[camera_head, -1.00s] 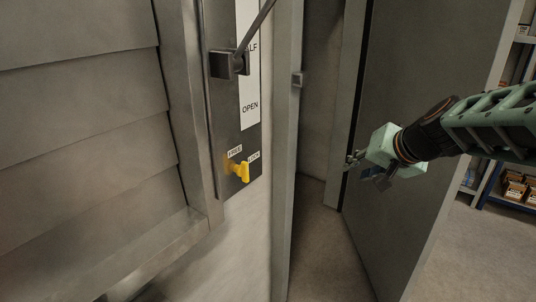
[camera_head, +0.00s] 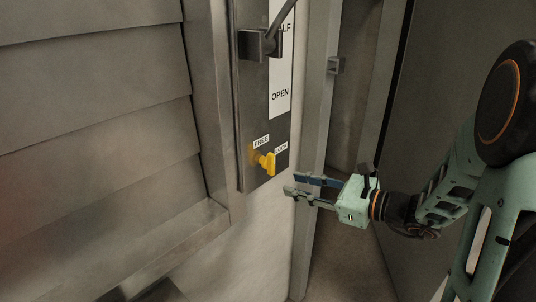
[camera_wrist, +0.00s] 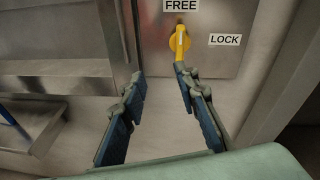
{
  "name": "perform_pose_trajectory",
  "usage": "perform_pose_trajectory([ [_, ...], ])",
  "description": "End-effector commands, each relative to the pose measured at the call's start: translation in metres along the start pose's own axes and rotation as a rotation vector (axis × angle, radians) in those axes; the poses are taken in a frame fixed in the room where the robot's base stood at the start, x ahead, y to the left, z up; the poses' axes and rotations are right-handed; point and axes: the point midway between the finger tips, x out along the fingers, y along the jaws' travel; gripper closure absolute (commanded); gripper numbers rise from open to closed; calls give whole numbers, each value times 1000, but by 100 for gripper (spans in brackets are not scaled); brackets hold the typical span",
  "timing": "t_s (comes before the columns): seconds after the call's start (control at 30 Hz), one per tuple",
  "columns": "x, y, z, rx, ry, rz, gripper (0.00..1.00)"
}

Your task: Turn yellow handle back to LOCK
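The yellow handle (camera_head: 264,161) sits low on a grey panel (camera_head: 259,183), between a FREE label (camera_head: 261,141) and a LOCK label (camera_head: 281,148). In the wrist view, the yellow handle (camera_wrist: 179,42) stands roughly upright below FREE, with LOCK to its right; its pale mark points towards FREE. My gripper (camera_head: 294,184) is open and empty, just below and right of the handle in the head view. In the wrist view, my gripper (camera_wrist: 161,82) has its right fingertip just below the handle's lower end; I cannot tell whether they touch.
A dark lever on a block (camera_head: 261,44) is above the handle, beside an OPEN label (camera_head: 280,95). A louvred metal wall (camera_head: 100,130) stands to the left. An upright door frame (camera_head: 316,130) and a grey door (camera_head: 445,90) are on the right.

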Motion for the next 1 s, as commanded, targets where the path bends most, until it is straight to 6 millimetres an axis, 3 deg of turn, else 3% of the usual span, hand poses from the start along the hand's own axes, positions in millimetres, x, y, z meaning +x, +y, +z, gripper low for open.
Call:
perform_pose_trajectory([
  [0.13, -6, -18, 6, 183, -125, -86, 72],
  [0.37, -2, -26, 13, 250, -180, -117, 72],
  [0.8, 74, -35, 25, 246, -177, -113, 72],
  [1.0, 93, -39, 28, 245, -176, -116, 72],
])
